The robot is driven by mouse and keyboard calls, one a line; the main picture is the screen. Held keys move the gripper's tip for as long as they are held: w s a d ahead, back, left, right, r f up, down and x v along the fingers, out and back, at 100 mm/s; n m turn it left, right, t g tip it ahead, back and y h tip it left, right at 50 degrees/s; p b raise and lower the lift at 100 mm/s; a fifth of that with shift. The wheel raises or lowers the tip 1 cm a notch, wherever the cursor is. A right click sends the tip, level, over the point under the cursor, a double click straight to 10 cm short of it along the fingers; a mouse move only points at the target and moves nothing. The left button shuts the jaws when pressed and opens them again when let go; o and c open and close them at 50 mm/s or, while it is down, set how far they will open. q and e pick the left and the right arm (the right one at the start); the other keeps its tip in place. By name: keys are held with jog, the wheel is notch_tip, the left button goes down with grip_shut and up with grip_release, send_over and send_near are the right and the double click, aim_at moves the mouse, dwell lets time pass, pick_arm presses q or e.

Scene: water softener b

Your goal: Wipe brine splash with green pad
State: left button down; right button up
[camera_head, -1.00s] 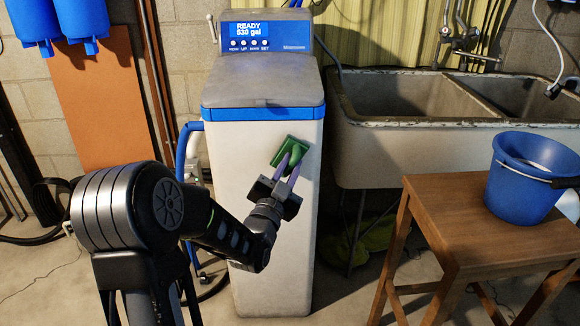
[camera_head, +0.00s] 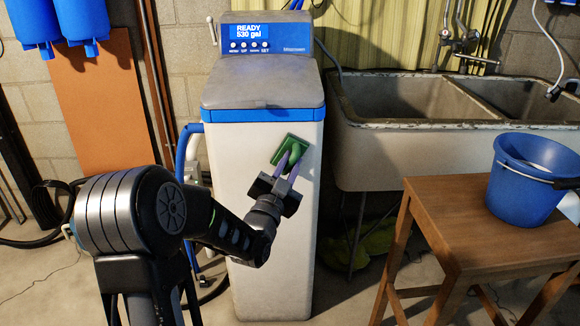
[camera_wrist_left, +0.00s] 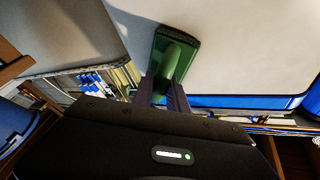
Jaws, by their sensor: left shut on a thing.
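The green pad (camera_head: 291,150) has a raised grip on its back. My left gripper (camera_head: 288,163) is shut on that grip. The pad lies at or very near the front face of the water softener (camera_head: 265,220), high up toward its right edge; exact contact is hard to tell. In the left wrist view the pad (camera_wrist_left: 183,45) sits flat side toward the pale front, with my fingers (camera_wrist_left: 162,92) on its grip. No brine splash can be made out; the pad may cover it. My right gripper is not in view.
The softener's display (camera_head: 249,31) reads READY 530 gal. A double sink (camera_head: 440,110) stands to the right. A wooden stool (camera_head: 450,215) with a blue bucket (camera_head: 522,190) is at the front right. A blue hose (camera_head: 183,150) runs on the left.

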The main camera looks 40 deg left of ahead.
pick_arm(q)
jog(key=shift+w, duration=0.1)
jog(key=shift+w+d+b, duration=0.6)
jog(key=shift+w+d, duration=0.15)
jog(key=shift+d, duration=0.35)
jog(key=shift+w+d, duration=0.4)
jog(key=shift+d, duration=0.1)
jog(key=shift+a+r+b, duration=0.1)
jog(key=shift+b, duration=0.45)
jog(key=shift+a, duration=0.15)
jog(key=shift+s+a+b, duration=0.8)
jog(key=shift+s+a, duration=0.4)
jog(key=shift+a, duration=0.25)
